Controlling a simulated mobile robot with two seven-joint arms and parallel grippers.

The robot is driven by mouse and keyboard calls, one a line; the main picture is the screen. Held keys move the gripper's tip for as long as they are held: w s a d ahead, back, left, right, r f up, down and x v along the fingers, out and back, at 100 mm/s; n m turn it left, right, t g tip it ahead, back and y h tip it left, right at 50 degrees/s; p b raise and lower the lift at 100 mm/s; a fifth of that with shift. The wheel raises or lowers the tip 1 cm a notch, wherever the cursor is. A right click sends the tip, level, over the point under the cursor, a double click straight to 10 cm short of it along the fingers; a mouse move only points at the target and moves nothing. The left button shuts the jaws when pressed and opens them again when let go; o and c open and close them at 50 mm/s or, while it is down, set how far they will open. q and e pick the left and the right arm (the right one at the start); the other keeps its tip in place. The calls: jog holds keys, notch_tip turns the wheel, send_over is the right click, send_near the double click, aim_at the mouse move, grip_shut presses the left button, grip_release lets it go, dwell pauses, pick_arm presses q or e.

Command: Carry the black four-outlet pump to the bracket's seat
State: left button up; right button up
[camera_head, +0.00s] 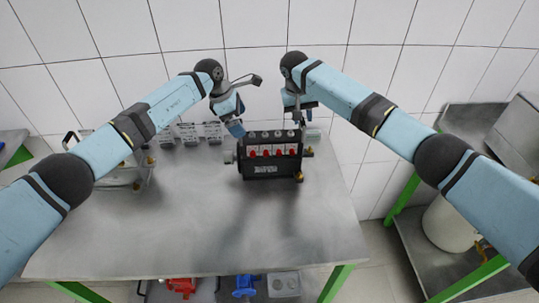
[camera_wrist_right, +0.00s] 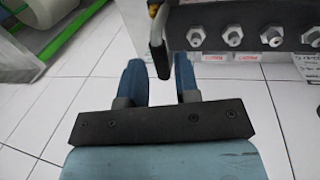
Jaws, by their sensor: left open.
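The black four-outlet pump (camera_head: 270,170) is upright at the back right of the metal table, with red parts along its front and pale fittings on top. In the right wrist view, the pump's dark body (camera_wrist_right: 210,18) shows a row of metal outlets. My left gripper (camera_head: 236,128) is open by the pump's upper left corner; contact cannot be told. My right gripper (camera_head: 300,116) is above the pump's right end. In the right wrist view its fingers (camera_wrist_right: 158,66) stand apart around a narrow dark bar (camera_wrist_right: 159,45), with a gap on the left. I cannot make out the bracket's seat.
Several grey blocks (camera_head: 190,133) stand behind and left of the pump. A clear container (camera_head: 125,172) is at the table's left. The table's front (camera_head: 185,235) is clear. Red (camera_head: 182,287) and blue (camera_head: 245,287) parts lie below. A second bench (camera_head: 425,235) is at right.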

aim_at(246, 137)
pick_arm(q)
jog(key=shift+x, duration=2.3)
pick_arm(e)
jog(key=shift+d+f, duration=0.2)
jog(key=shift+f, duration=0.95)
jog(key=shift+d+f, duration=0.2)
jog(key=shift+f, duration=0.95)
pick_arm(q)
jog(key=c, duration=0.6)
pick_arm(e)
grip_shut()
pick_arm(q)
jog(key=c, duration=1.3)
jog(key=shift+o, duration=0.2)
jog(key=shift+w+r, duration=0.15)
jog(key=shift+w, duration=0.05)
pick_arm(e)
jog(key=shift+w+r, duration=0.15)
jog(key=shift+r, duration=0.1)
